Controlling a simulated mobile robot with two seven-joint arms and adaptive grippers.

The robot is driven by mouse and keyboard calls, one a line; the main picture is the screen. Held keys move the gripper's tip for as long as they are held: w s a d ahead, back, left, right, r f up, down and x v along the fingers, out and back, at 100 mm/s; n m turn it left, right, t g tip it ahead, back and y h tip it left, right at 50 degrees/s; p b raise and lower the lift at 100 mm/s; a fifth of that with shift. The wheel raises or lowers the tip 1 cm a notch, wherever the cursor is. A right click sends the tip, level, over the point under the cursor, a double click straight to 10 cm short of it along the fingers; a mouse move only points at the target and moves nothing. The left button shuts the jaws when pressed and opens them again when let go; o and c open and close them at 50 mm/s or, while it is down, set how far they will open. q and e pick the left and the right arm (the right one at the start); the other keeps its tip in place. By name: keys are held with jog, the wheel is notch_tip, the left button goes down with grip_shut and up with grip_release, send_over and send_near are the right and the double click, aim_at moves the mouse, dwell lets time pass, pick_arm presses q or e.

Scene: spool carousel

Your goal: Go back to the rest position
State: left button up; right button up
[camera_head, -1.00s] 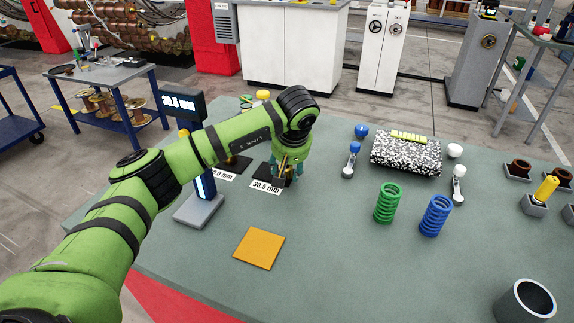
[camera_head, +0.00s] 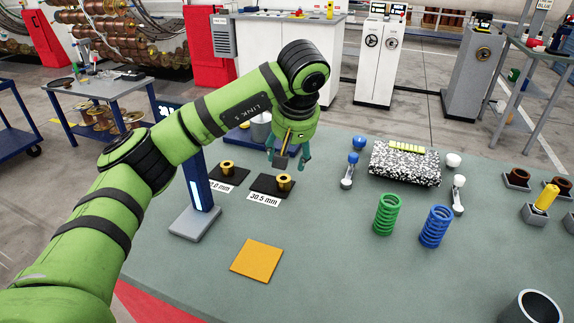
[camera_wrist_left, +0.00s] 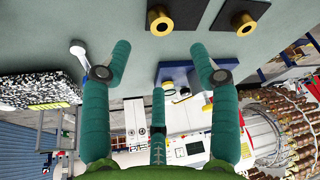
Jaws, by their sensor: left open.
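My left gripper (camera_head: 289,158) is open and empty. It hangs in the air above the table, behind the brass bushing (camera_head: 284,182) on the black pad labelled 30.5 mm (camera_head: 265,186). A second brass bushing (camera_head: 228,168) sits on the neighbouring black pad (camera_head: 216,178), whose label is partly hidden. In the left wrist view the open fingers (camera_wrist_left: 160,75) have nothing between them, and both bushings show beyond them, one at the top middle (camera_wrist_left: 160,20) and one at the upper right (camera_wrist_left: 244,22). My right gripper is not in view.
A gauge stand (camera_head: 198,205) with a lit column stands left of the pads. An orange square (camera_head: 257,260) lies in front. A green spring (camera_head: 387,214), a blue spring (camera_head: 435,226) and a speckled block (camera_head: 405,162) stand to the right. The table middle is clear.

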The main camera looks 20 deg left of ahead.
pick_arm(q)
jog(key=shift+s+d+r, duration=0.15)
jog(key=shift+s+r, duration=0.05)
jog(key=shift+r, duration=0.4)
jog(key=shift+r, duration=0.1)
